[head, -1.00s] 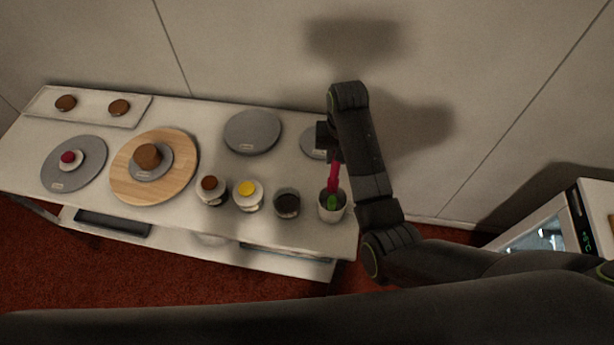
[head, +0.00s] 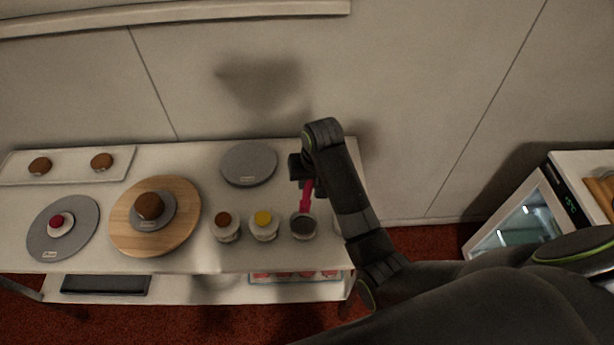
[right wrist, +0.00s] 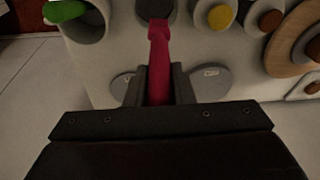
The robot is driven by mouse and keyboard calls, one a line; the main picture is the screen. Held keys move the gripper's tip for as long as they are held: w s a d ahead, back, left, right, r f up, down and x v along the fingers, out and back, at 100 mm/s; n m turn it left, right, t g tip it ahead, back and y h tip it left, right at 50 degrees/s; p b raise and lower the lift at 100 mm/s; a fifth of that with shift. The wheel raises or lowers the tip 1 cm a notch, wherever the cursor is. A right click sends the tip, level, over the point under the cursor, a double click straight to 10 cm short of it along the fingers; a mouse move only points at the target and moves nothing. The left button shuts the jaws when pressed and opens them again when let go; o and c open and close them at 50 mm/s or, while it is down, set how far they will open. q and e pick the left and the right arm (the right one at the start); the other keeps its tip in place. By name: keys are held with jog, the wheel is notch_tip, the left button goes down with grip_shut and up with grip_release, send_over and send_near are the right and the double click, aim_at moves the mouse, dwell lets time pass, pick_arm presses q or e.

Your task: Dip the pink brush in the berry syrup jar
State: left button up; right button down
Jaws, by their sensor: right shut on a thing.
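The pink brush (head: 306,196) is upright in my right gripper (head: 303,172), which is shut on its handle. The right wrist view also shows the brush (right wrist: 159,62) between the fingers of the right gripper (right wrist: 158,84). The brush's lower end is at a jar with dark contents (head: 303,227); I cannot tell whether it is above the rim or inside. Beside that jar stand a jar with yellow contents (head: 264,224) and one with brown contents (head: 226,226). No label tells me which is berry syrup. My left gripper is not in view.
A cup (right wrist: 88,27) with a green-handled tool (right wrist: 64,11) stands beside the dark jar. Grey turntables (head: 249,165), a wooden board (head: 120,238) with a brown cake (head: 149,206), and a white tray (head: 70,172) with two brown cakes occupy the table.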

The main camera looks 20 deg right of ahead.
aim_at(307, 202)
jog(key=shift+s+x, duration=0.1)
jog(key=shift+x, duration=0.5)
jog(key=shift+s+x, duration=0.15)
jog(key=shift+x, duration=0.45)
jog(key=shift+a+f, duration=0.15)
jog(key=shift+f, duration=0.25)
jog(key=shift+s+b+x, duration=0.1)
jog(key=shift+b+x, duration=0.15)
jog(key=shift+x, duration=0.35)
jog(key=shift+s+b+x, duration=0.15)
jog(key=shift+b+x, duration=0.1)
jog(key=shift+x, duration=0.4)
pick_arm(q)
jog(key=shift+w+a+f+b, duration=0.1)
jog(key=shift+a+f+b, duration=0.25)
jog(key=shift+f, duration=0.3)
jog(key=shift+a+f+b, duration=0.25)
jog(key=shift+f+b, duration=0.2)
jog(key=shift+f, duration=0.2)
pick_arm(e)
jog(key=shift+s+x, duration=0.2)
jog(key=shift+x, duration=0.75)
jog(key=shift+s+x, duration=0.15)
jog(key=shift+x, duration=0.75)
jog(key=shift+d+f, duration=0.1)
jog(key=shift+d, duration=0.15)
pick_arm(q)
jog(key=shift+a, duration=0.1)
